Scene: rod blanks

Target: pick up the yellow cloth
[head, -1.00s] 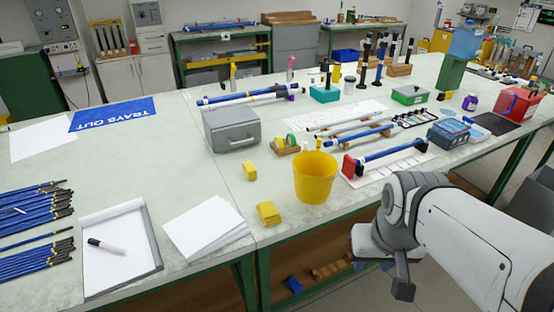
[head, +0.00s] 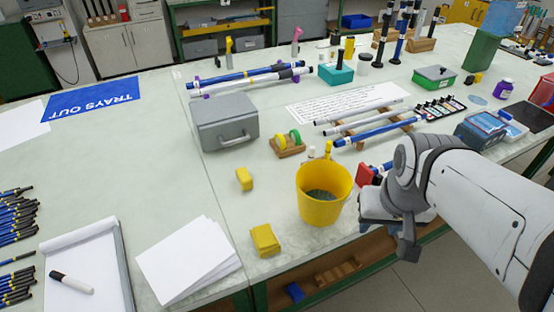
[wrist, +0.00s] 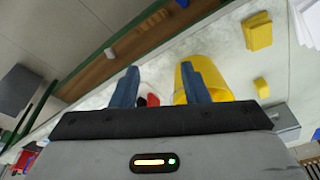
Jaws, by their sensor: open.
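The yellow cloth (head: 265,240) lies folded on the pale table near its front edge, left of and in front of the yellow bucket (head: 322,204). It also shows in the wrist view (wrist: 258,31), at the upper right. A smaller yellow block (head: 244,179) lies farther back on the table; it too shows in the wrist view (wrist: 262,88). My gripper (wrist: 163,88) is open, its two blue fingers apart with nothing gripped between them. In the head view my arm's end is right of the bucket, well away from the cloth, and its fingers are mostly hidden.
The bucket stands between my arm and the cloth. A grey toolbox (head: 224,122) stands behind, with a wooden holder of tape rolls (head: 287,144) beside it. White paper sheets (head: 188,260) lie left of the cloth. The tabletop immediately around the cloth is clear.

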